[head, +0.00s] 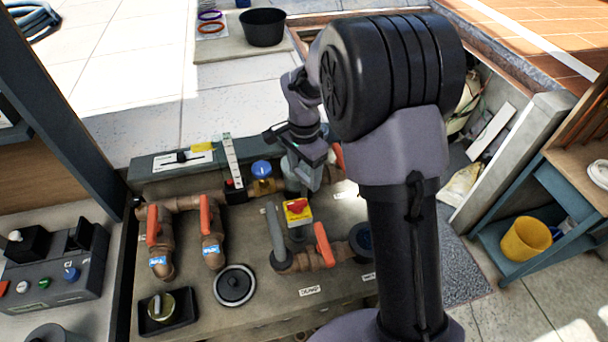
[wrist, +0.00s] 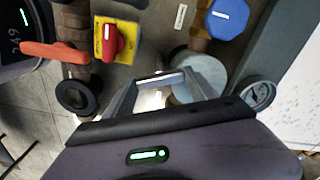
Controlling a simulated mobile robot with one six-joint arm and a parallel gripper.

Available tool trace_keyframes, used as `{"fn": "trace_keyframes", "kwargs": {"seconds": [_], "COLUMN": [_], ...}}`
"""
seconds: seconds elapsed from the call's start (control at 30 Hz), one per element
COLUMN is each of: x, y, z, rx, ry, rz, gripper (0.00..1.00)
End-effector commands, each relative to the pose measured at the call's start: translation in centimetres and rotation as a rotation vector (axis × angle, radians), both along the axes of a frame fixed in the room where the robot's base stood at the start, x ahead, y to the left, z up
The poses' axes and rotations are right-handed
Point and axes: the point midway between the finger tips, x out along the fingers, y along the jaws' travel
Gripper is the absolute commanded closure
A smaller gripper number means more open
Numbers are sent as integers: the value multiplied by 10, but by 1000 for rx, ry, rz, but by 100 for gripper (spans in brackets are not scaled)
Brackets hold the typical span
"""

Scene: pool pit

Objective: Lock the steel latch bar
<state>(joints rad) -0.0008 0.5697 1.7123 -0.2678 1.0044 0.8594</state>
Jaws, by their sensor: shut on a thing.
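My gripper (head: 309,180) is low over the back right of the pit's equipment top, beside a grey cylinder. In the wrist view its fingers (wrist: 160,82) are closed on a pale metal piece (wrist: 153,100), mostly hidden between them. I cannot tell for sure that this piece is the steel latch bar. The grey cylinder (wrist: 201,75) lies just right of the fingertips. A separate upright, pale, perforated bar (head: 233,160) stands left of my gripper, apart from it, on a black and red base.
A blue-capped valve (head: 261,170) stands just left of my gripper. A red knob on a yellow plate (head: 297,210) and an orange-handled valve (head: 324,245) are in front. More orange-handled pipes (head: 210,230) stand at left. A wall (head: 510,150) bounds the right side.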

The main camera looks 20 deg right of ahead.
Motion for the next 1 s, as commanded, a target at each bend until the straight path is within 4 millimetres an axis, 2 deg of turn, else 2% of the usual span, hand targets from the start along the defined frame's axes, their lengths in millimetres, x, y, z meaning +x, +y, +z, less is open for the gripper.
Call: {"fn": "trace_keyframes", "kwargs": {"seconds": [0.5, 1.0], "x": [1, 1], "y": [0, 0], "z": [0, 1], "rx": [-1, 0], "ry": [-4, -2], "rz": [-363, -461], "gripper": [75, 75]}}
